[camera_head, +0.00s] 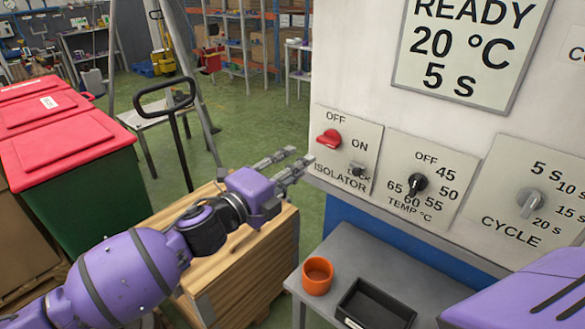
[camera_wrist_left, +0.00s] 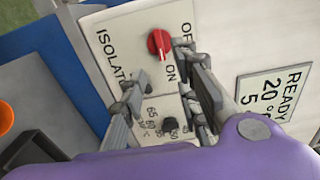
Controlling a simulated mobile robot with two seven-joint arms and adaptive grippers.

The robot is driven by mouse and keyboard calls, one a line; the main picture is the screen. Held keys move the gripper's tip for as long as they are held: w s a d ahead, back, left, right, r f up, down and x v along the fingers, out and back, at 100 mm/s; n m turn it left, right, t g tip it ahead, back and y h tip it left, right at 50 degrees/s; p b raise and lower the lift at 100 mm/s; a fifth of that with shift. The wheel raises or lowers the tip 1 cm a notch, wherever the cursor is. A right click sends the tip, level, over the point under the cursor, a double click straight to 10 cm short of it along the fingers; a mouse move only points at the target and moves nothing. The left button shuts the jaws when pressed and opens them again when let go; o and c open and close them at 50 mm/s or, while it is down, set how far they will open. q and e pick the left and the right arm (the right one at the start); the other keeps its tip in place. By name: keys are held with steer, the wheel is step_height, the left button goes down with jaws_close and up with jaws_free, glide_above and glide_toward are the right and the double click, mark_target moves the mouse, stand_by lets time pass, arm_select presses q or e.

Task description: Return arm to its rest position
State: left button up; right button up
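My left gripper (camera_head: 300,157) is in front of the machine's panel, just left of the isolator plate (camera_head: 321,167). Its grey fingers are apart with nothing between them; the wrist view also shows the open fingers (camera_wrist_left: 163,82). The red isolator knob (camera_head: 330,138) is on the panel, clear of the fingers in the head view. In the wrist view the red knob (camera_wrist_left: 159,44) shows beyond the fingers, its white mark towards ON. My left arm reaches in from the lower left. A purple part of my right arm shows at the lower right; its gripper is out of view.
A black temperature knob (camera_head: 417,184) and a grey cycle knob (camera_head: 530,203) are on the panel, under the READY display (camera_head: 470,45). An orange cup (camera_head: 317,275) and black tray (camera_head: 376,306) are on the grey table below. A wooden crate (camera_head: 265,262) is under my left forearm. Red-lidded bins (camera_head: 70,150) stand left.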

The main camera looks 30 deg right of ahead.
arm_select(q)
steer(key=shift+s+a, duration=0.1)
steer(key=shift+a, duration=0.15)
stand_by(0.4)
